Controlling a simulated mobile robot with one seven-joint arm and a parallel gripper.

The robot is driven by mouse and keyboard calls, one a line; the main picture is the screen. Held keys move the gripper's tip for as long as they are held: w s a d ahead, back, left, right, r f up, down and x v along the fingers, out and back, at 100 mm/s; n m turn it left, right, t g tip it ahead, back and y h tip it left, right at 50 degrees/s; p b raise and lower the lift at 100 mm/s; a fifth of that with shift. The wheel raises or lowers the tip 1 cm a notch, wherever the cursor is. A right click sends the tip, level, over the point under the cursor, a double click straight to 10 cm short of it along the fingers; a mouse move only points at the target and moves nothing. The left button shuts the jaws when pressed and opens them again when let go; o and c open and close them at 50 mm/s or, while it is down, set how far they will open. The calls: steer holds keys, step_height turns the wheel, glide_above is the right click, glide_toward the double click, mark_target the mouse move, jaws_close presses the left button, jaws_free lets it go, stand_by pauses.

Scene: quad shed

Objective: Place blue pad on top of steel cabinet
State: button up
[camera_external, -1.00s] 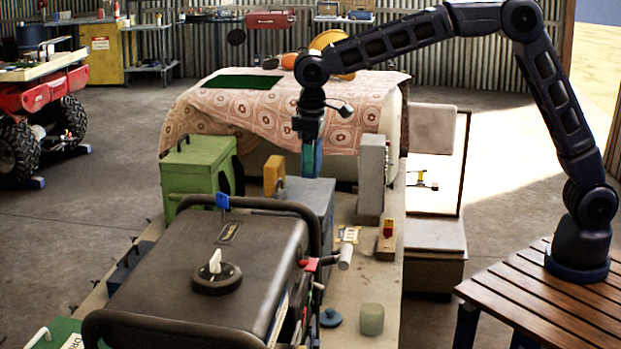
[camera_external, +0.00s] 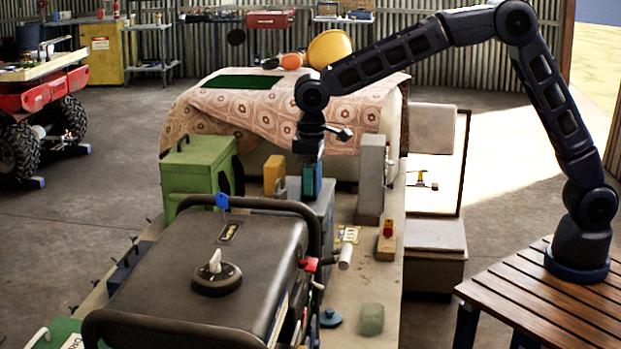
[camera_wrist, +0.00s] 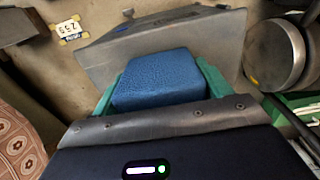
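The blue pad (camera_wrist: 158,78) is a textured blue block between the teal fingers of my gripper (camera_wrist: 160,85) in the wrist view. The fingers lie against its two sides. In the external view my gripper (camera_external: 311,182) points down, with the pad at the top of the grey steel cabinet (camera_external: 322,208). The cabinet's grey face (camera_wrist: 160,40) shows behind the pad in the wrist view. I cannot tell whether the pad touches the cabinet top. The generator hides much of the cabinet's lower part.
A green box (camera_external: 195,168) and a yellow block (camera_external: 273,175) stand left of the cabinet. A tall grey box (camera_external: 370,180) stands to its right. The black generator (camera_external: 215,255) is in front. A patterned cloth (camera_external: 285,100) covers the bulky thing behind.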

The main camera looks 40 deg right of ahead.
steer(key=shift+o, duration=1.3)
steer(key=shift+r, duration=0.15)
step_height(320, 180, up, 11)
steer(key=shift+r, duration=0.5)
